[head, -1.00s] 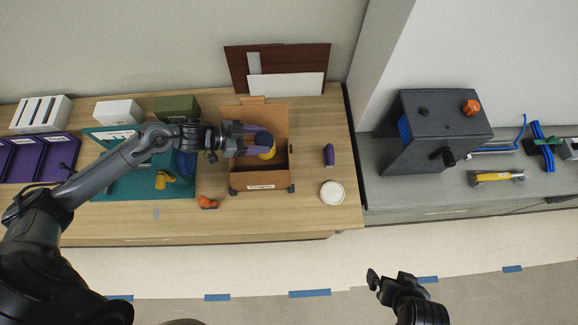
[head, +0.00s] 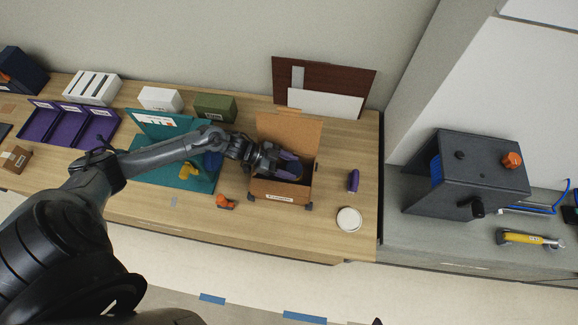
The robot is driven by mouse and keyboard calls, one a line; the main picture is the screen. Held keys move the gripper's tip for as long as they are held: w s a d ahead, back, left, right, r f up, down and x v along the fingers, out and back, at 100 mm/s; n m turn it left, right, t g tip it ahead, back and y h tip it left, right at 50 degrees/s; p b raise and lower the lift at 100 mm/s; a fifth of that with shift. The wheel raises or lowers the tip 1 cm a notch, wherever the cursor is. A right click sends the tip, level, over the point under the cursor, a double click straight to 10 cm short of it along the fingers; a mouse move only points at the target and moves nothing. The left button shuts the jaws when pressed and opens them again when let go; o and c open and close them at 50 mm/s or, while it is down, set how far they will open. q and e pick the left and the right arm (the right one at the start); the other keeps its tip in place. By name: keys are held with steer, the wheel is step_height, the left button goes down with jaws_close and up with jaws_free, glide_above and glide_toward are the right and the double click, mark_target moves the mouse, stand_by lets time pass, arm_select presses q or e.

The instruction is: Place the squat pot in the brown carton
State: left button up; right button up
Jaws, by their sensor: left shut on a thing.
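The brown carton (head: 282,197) stands open on the wooden table, its back flap raised. My left gripper (head: 289,166) reaches into the carton from the left, its purple fingers below the rim level. It is shut on the squat pot (head: 285,175), of which only a small yellowish part shows between and below the fingers. The rest of the pot is hidden by the gripper, and I cannot tell whether it touches the carton floor. My right gripper is out of view, apart from perhaps a dark tip at the bottom edge.
A purple cylinder (head: 353,181) and a white round lid (head: 349,219) lie right of the carton. An orange item (head: 226,202) lies left of it. A teal case (head: 150,174) holds a yellow item (head: 189,171). A dark machine (head: 465,175) stands on the right counter.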

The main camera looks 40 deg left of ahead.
arm_select(q)
steer(key=shift+f, duration=0.4)
steer(key=shift+f, duration=0.2)
steer(key=o, duration=1.3)
steer(key=shift+r, duration=0.1)
